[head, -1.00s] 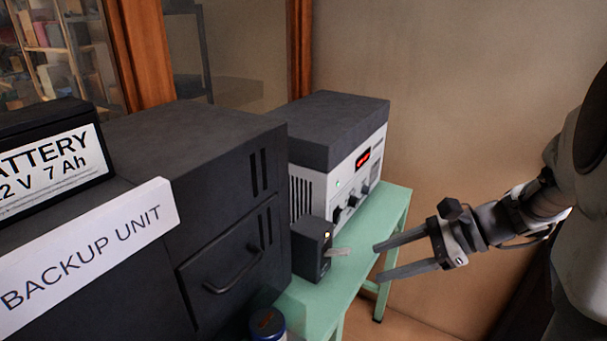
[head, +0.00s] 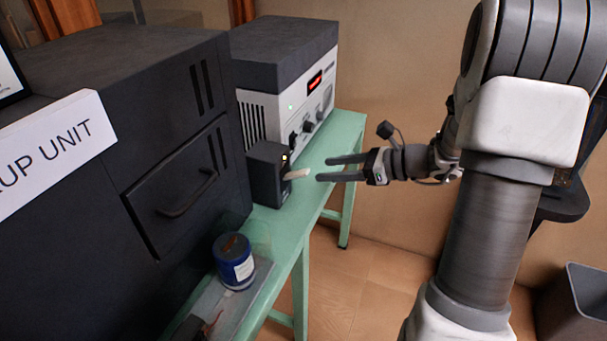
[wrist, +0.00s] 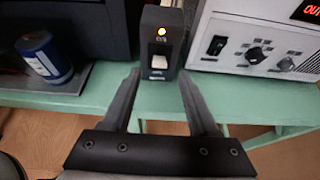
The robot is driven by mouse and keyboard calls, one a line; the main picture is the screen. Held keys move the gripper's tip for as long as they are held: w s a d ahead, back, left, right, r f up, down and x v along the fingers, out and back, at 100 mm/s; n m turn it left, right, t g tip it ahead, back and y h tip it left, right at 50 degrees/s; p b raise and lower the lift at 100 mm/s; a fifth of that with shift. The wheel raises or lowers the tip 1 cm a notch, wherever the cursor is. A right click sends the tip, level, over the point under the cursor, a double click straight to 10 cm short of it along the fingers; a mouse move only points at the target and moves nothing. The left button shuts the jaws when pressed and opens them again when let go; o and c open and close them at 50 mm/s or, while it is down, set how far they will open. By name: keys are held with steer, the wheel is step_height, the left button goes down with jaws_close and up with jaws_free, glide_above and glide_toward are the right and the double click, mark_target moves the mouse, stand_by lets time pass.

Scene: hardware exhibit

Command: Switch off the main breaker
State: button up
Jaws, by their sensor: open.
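The breaker is a small dark box (head: 268,176) on the green bench, beside the large black backup unit. Its pale lever (head: 299,174) juts from the front toward my gripper, tipped slightly upward. A yellow light glows above the lever. In the wrist view the box (wrist: 160,30) is straight ahead, with the lever (wrist: 158,62) centred between the fingers and a small unreadable label below it. My gripper (head: 324,169) is open and empty, level with the lever and just short of it. It also shows in the wrist view (wrist: 160,76).
The backup unit (head: 75,215) with a drawer handle stands left. A grey-white instrument (head: 290,95) with knobs and a red display stands behind the breaker.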

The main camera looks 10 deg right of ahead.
mark_target(308, 171)
steer(key=b+x, duration=0.1)
steer(key=x, duration=0.6)
steer(key=shift+w+a+f, duration=0.15)
steer(key=shift+a, duration=0.1)
jaws_close()
stand_by(1.1)
